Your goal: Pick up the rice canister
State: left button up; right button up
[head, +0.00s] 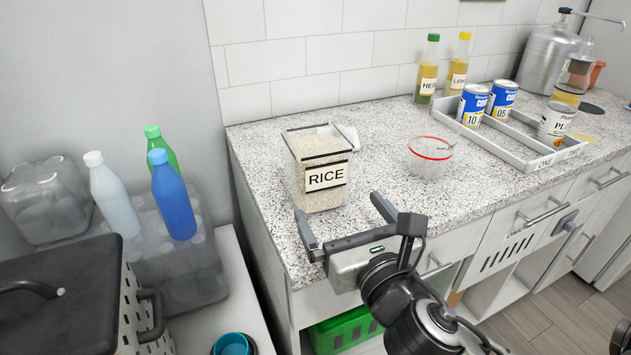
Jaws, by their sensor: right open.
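The rice canister (322,190) is a clear square container of pale rice with a white label reading RICE. It stands upright near the left end of the speckled counter (380,150). My right gripper (343,220) is at the counter's front edge, just in front of the canister. Its two fingers are spread apart, with nothing between them. The left finger is close to the canister's lower front in the picture; I cannot tell whether they touch. My left gripper is not in view.
A clear bowl with a red rim (430,155) stands right of the canister. A grey divided tray (520,145) with cans and two bottles (428,75) stand further right. Bottles (172,197) stand left on a lower surface. The counter between canister and bowl is clear.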

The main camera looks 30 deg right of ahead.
aim_at(316, 169)
jog(key=w, duration=0.3)
jog(key=w+p, duration=0.1)
jog(key=w, duration=0.3)
jog(key=w+d, duration=0.1)
jog(key=w, duration=0.3)
jog(key=shift+w+d+r, duration=0.1)
jog(key=shift+w+r, duration=0.05)
jog(key=shift+r, duration=0.15)
jog(key=c, duration=1)
jog(key=shift+o, duration=0.2)
jog(key=shift+r, duration=0.15)
